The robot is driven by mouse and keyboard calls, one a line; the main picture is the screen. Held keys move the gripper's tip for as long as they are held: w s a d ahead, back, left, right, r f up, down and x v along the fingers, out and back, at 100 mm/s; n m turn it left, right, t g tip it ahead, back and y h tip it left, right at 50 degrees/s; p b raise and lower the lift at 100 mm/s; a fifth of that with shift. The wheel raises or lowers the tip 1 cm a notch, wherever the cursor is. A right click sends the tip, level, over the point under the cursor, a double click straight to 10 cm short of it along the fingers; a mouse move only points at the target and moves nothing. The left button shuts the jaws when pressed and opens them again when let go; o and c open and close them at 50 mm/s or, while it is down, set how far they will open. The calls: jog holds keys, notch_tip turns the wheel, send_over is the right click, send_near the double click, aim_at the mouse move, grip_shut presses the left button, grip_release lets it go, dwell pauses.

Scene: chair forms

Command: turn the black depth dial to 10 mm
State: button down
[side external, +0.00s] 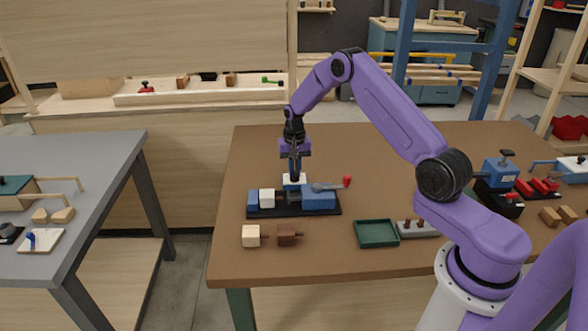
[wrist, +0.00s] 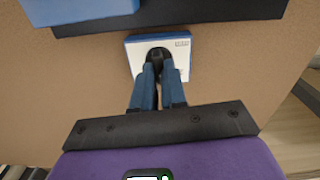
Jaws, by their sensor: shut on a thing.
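The black depth dial (wrist: 159,54) sits on a white plate (wrist: 181,53) with small print at its upper right, which I cannot read. My gripper (wrist: 160,68) points down with its two blue fingers shut on the dial. In the side external view my gripper (side external: 294,172) is over the blue and white block fixture on the brown table, and the dial is hidden behind the fingers. The white plate (side external: 294,179) shows just below the fingertips. The dial's setting cannot be read.
The fixture's black base (side external: 293,211) carries blue and white blocks and a red-knobbed lever (side external: 347,181) at right. In front lie a pale block (side external: 251,236), a brown block (side external: 287,235) and a green tray (side external: 376,233). Blue and red fixtures stand at the table's right. The table's back left is clear.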

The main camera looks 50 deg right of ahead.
jog(key=m, duration=0.5)
jog(key=shift+s+m, duration=0.1)
jog(key=shift+m, duration=0.2)
jog(key=m, duration=0.5)
jog(key=shift+s, duration=0.1)
jog(key=shift+m, duration=0.3)
jog(key=c, duration=1.2)
grip_release()
jog(key=shift+d, duration=0.1)
notch_tip(320, 180, up, 18)
jog(key=shift+f, duration=0.25)
